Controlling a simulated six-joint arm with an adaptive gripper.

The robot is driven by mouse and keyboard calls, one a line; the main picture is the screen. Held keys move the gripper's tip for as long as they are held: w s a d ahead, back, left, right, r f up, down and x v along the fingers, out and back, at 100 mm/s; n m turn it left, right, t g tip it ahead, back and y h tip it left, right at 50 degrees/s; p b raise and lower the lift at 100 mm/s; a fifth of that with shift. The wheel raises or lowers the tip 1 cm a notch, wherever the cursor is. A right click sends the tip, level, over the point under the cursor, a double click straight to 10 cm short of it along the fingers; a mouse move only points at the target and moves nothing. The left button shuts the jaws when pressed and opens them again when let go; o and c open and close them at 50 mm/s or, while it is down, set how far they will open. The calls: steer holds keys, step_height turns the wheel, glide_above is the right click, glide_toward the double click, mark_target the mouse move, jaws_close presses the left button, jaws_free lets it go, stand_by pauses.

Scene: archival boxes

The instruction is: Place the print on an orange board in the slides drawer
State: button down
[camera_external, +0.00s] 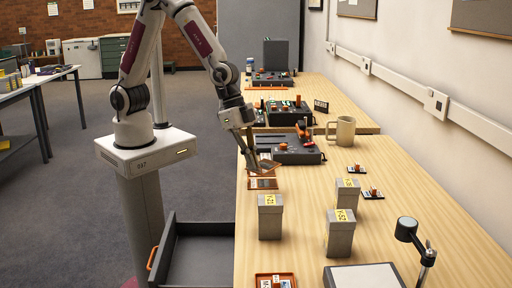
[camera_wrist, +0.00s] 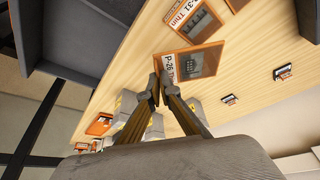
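A print on an orange board labelled P-26 Thin (camera_wrist: 198,62) is just beyond my fingertips in the wrist view. A second orange-edged print labelled P-31 (camera_wrist: 198,22) lies beside it. In the external view, orange-edged prints (camera_external: 263,184) show on the table by my gripper (camera_external: 249,172). In the wrist view my gripper (camera_wrist: 160,85) has its fingertips close together over the labelled end of P-26. I cannot tell whether they touch or hold it. An open grey drawer (camera_external: 200,256) with an orange handle is beside the table, at front left. No slides label is readable on it.
Grey boxes with yellow labels (camera_external: 270,218) (camera_external: 340,236) stand upright nearby on the table. A mug (camera_external: 342,132), small slide-like items (camera_external: 373,194) and a dark device (camera_external: 290,152) lie further right and back. A lamp (camera_external: 415,240) stands at the front right.

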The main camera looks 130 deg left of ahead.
steer(key=s+d+m, duration=0.2)
steer(key=d, duration=0.8)
steer(key=m+g+h, duration=0.5)
steer(key=m, duration=1.2)
glide_above(188, 267)
steer(key=a, duration=0.2)
step_height(188, 267, down, 10)
steer(key=shift+d, duration=0.2)
steer(key=shift+w+f, duration=0.1)
steer(key=shift+f, duration=3)
steer(key=shift+f, duration=0.1)
steer(key=shift+f, duration=1.75)
